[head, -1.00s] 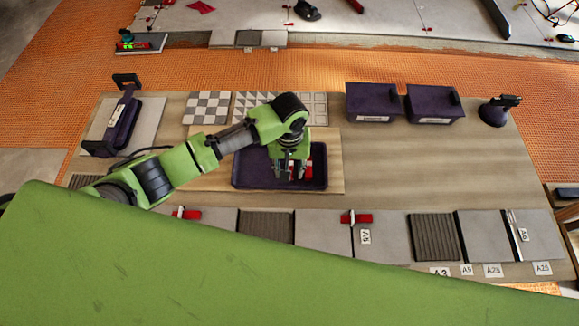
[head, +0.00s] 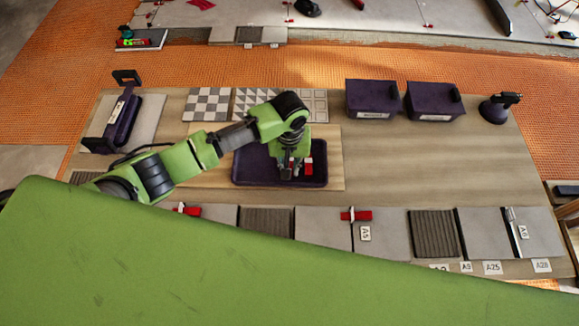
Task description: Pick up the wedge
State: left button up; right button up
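A dark purple tray (head: 250,175) sits on a light board in the middle of the table. A small red wedge (head: 309,167) shows in the tray, right beside my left gripper (head: 290,175). My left gripper points down into the tray. Its dark fingers look close together, but whether they are shut on a wedge is too small to tell. The gripper hides part of the tray's inside. Other red wedges (head: 357,215) (head: 190,211) sit in clips at the tile joints along the table's front. My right gripper is not in view.
Two purple boxes (head: 372,98) (head: 432,102) and a suction cup tool (head: 496,108) stand at the back right. A purple-handled tool (head: 122,118) lies at the left. Patterned tiles (head: 207,104) lie behind the tray. The table's right middle is clear.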

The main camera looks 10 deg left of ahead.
pick_arm(q)
notch_tip(320, 180, up, 3)
jog(key=shift+f, duration=0.15)
jog(key=s+d+r, duration=0.1)
jog(key=r, duration=0.1)
jog(key=s+d+r, duration=0.2)
jog(key=r, duration=0.1)
jog(key=shift+s+d+r+b, duration=0.3)
jog(key=shift+b, duration=0.1)
jog(key=s+d+r, duration=0.4)
jog(key=s+d, duration=0.2)
jog(key=shift+s, duration=0.35)
jog(key=shift+a, duration=0.15)
